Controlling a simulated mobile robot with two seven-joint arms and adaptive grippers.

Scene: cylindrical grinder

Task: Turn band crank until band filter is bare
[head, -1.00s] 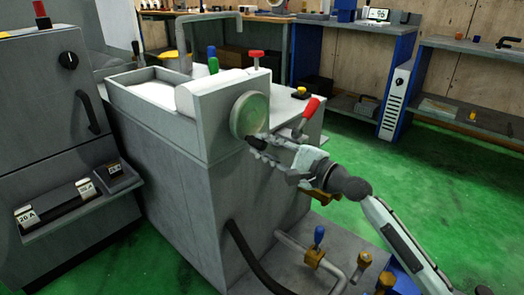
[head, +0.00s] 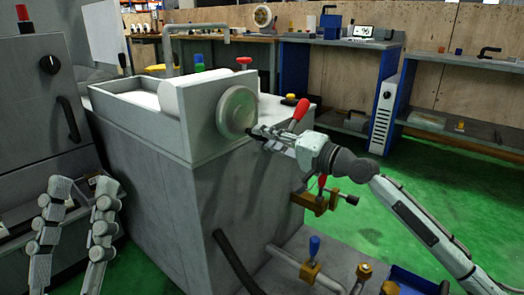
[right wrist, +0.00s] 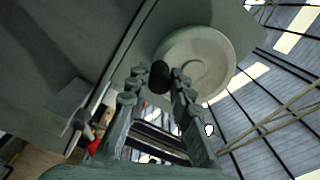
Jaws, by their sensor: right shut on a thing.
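The band crank (head: 236,111) is a round grey disc on the end face of the grey filter housing, with a dark knob at its lower right rim. In the right wrist view the crank (right wrist: 197,65) is a pale disc, and its black knob (right wrist: 160,76) sits between the fingers. My right gripper (head: 256,134) is shut on this knob. The band filter appears to be the white roll and pale surface (head: 142,100) in the open tray on top; how much of it is covered I cannot tell. My left gripper (head: 76,207) is open and empty at lower left.
A red-handled lever (head: 301,112) stands close behind my right gripper. A grey cabinet (head: 28,110) is at the left. Pipes with a blue-handled valve (head: 314,246) lie low in front. Green floor is free at the right.

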